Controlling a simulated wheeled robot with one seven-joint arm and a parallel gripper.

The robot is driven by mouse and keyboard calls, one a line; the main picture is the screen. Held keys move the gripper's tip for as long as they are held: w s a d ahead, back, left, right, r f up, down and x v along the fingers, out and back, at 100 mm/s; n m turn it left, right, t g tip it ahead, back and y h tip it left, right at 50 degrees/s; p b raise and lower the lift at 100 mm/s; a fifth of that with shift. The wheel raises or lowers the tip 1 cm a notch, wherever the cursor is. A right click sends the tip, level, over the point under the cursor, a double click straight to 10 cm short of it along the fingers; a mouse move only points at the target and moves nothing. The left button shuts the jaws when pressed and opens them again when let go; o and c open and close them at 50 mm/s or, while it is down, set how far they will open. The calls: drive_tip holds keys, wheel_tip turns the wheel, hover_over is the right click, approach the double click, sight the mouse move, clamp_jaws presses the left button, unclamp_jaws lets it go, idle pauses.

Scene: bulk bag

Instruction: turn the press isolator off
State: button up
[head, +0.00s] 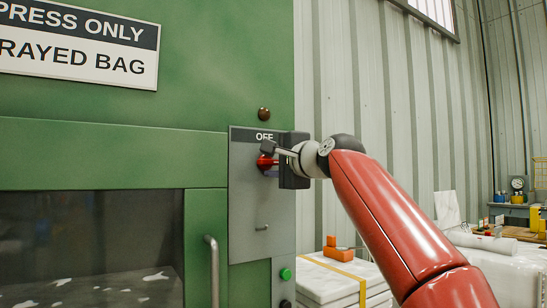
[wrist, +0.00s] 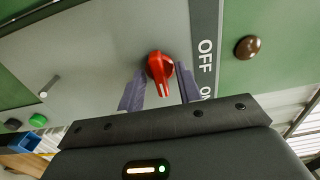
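The press isolator is a red rotary knob (head: 265,162) on a grey panel (head: 250,205) of the green press. In the wrist view the red knob (wrist: 160,67) sits between my finger tips, with a pale mark near the end of its grip. An "OFF" label (head: 264,136) is above the knob in the head view; in the wrist view, "ON" (wrist: 207,92) shows partly beside "OFF" (wrist: 205,55). My gripper (head: 273,155) is at the panel. In the wrist view my gripper (wrist: 160,80) is open, one finger either side of the knob, with small gaps visible.
A brown round button (head: 264,114) is above the panel. A small metal latch (head: 262,228) and a green button (head: 286,274) are below. A vertical door handle (head: 212,270) stands out at lower left. White stacked blocks with an orange item (head: 338,250) are at right.

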drive_tip(key=shift+c, duration=0.3)
drive_tip(key=c, duration=0.5)
drive_tip(key=shift+c, duration=0.2)
drive_tip(key=shift+n, duration=0.4)
drive_tip(key=n, duration=0.6)
drive_tip(key=shift+f+n, duration=0.1)
drive_tip(key=shift+n, duration=0.2)
drive_tip(key=n, duration=1)
drive_tip(key=shift+w, duration=0.1)
drive_tip(key=shift+n, duration=0.4)
